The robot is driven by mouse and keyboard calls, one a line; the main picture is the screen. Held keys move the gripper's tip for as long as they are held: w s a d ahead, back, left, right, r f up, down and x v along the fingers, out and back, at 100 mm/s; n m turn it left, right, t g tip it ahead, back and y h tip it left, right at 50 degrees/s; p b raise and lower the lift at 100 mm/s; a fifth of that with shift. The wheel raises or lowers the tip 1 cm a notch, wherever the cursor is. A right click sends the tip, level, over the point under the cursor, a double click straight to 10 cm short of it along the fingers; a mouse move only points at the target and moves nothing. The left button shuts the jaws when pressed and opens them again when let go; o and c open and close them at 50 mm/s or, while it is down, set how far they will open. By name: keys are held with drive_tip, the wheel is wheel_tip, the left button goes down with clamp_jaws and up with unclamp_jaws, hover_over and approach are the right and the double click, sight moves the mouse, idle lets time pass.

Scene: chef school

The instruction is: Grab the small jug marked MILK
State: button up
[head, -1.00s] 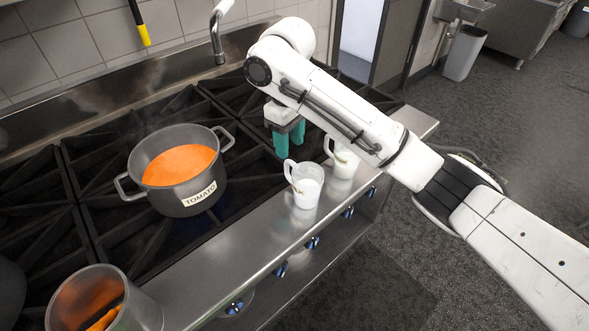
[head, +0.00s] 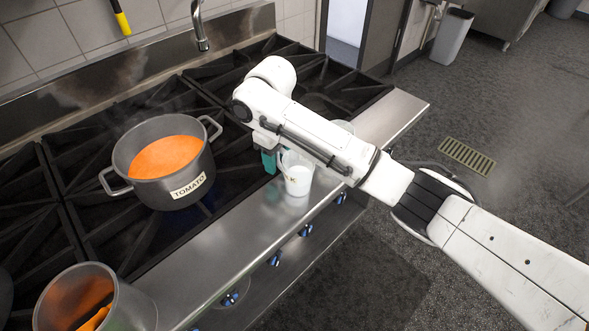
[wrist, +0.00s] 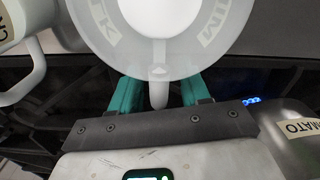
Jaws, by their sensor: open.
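The small white jug marked MILK (head: 298,182) stands on the steel front ledge in the head view, its handle towards the stove and its label partly hidden. In the wrist view the jug (wrist: 155,45) fills the top middle, showing parts of its lettering. My gripper (wrist: 160,88) is open, with one teal finger on each side of the jug's handle (wrist: 158,95). Whether the fingers touch it I cannot tell. In the head view my gripper (head: 270,161) is low, beside the jug on the stove side, partly covered by my arm.
A second white jug (wrist: 22,62), lettered with a C, stands close by at the wrist view's left; my arm mostly hides it in the head view. A grey TOMATO pot (head: 140,190) with orange soup sits on the stove (head: 85,215). An open metal container (head: 125,310) stands front left.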

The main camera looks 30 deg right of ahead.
drive_tip(key=shift+f, duration=0.25)
clamp_jaws()
idle(0.4)
